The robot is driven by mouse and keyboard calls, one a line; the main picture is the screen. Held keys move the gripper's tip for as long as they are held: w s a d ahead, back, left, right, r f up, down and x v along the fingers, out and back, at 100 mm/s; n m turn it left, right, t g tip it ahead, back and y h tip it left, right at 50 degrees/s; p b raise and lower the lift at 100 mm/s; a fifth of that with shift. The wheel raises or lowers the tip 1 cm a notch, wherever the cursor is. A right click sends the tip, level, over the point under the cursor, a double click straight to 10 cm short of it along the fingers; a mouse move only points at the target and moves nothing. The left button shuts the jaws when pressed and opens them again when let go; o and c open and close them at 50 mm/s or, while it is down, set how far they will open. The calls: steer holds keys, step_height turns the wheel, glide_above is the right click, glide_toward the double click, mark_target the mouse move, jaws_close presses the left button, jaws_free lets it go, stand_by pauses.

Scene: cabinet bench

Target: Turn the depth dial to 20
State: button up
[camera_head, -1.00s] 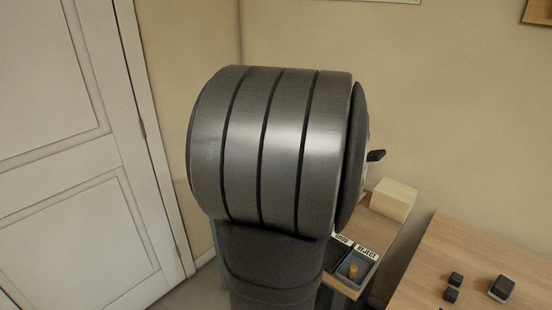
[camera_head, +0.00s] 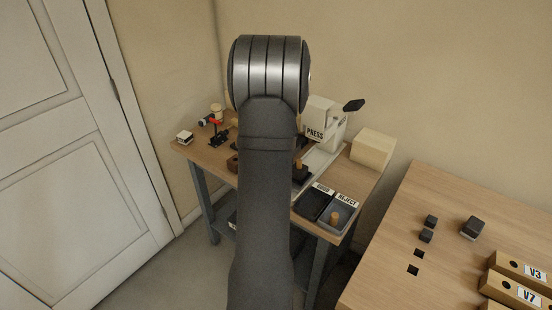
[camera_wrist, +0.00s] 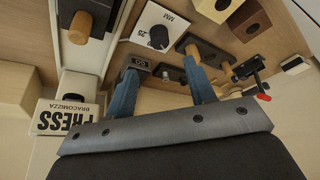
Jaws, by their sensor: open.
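The depth dial is a black round knob (camera_wrist: 159,38) on a white plate (camera_wrist: 147,18) marked "MM" and "25", in the wrist view. The picture there is turned, and the dial's exact setting is too small to read. My gripper (camera_wrist: 160,63) is open and empty. Its two blue fingers point toward the bench, and the knob shows just beyond and between the fingertips, with no contact visible. In the head view my arm hides the gripper and the dial. A white press (camera_head: 325,118) stands right of my arm; its "PRESS" label also shows in the wrist view (camera_wrist: 62,116).
A pale block (camera_head: 373,149) stands behind. A second table (camera_head: 385,270) is at right.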

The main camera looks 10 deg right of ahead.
steer(key=x, duration=1)
steer(key=shift+w, duration=0.1)
steer(key=shift+c, duration=0.2)
steer(key=c, duration=0.9)
